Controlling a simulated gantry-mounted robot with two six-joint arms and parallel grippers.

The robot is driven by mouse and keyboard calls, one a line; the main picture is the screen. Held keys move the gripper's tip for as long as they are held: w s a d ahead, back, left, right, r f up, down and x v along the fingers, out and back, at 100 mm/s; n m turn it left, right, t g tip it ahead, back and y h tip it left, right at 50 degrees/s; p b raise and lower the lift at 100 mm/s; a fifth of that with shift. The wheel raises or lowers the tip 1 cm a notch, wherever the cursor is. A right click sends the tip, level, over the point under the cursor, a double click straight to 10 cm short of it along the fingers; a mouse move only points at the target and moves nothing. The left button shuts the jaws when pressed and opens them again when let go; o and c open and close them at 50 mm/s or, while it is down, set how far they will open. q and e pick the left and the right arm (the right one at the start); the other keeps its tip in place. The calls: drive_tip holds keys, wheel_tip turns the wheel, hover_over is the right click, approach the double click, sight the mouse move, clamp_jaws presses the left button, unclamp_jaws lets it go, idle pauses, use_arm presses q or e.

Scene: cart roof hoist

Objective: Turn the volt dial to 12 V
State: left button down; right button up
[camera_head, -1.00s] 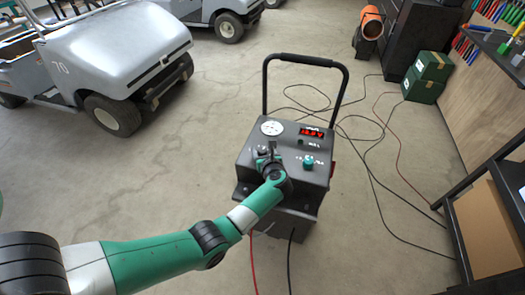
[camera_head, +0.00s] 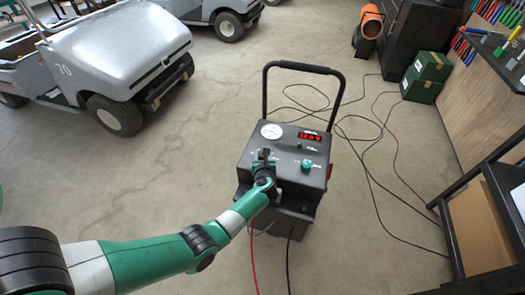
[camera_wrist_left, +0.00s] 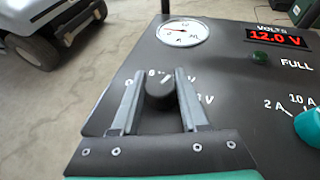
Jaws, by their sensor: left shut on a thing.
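The charger (camera_head: 278,150) is a dark box on the floor with a sloping top panel. The volt dial (camera_wrist_left: 160,92) is a black knob at the panel's left, with a white pointer line near its far edge. Its scale is partly covered; a "6" and a "V" show beside it. My left gripper (camera_head: 263,160) is shut on this dial, with one finger on each side in the left wrist view (camera_wrist_left: 160,88). The dial is hidden by the gripper in the head view. The red volts display (camera_wrist_left: 272,37) reads 12.0 V. My right gripper is not in view.
A round gauge (camera_wrist_left: 182,32), a green lamp (camera_wrist_left: 260,56) and a teal amp knob (camera_wrist_left: 309,128) share the panel. The charger's tall handle (camera_head: 303,66) rises behind. Cables lie on the floor to the right. A grey cart (camera_head: 120,55) stands at left.

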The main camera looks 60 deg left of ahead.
use_arm(q)
drive_tip(key=shift+c, duration=2.1)
unclamp_jaws()
drive_tip(key=shift+d+r, duration=0.2)
drive_tip(key=p+v, duration=0.6)
drive_tip(key=v, duration=0.5)
drive_tip(key=shift+f, duration=0.15)
drive_tip(key=shift+s+d, duration=0.1)
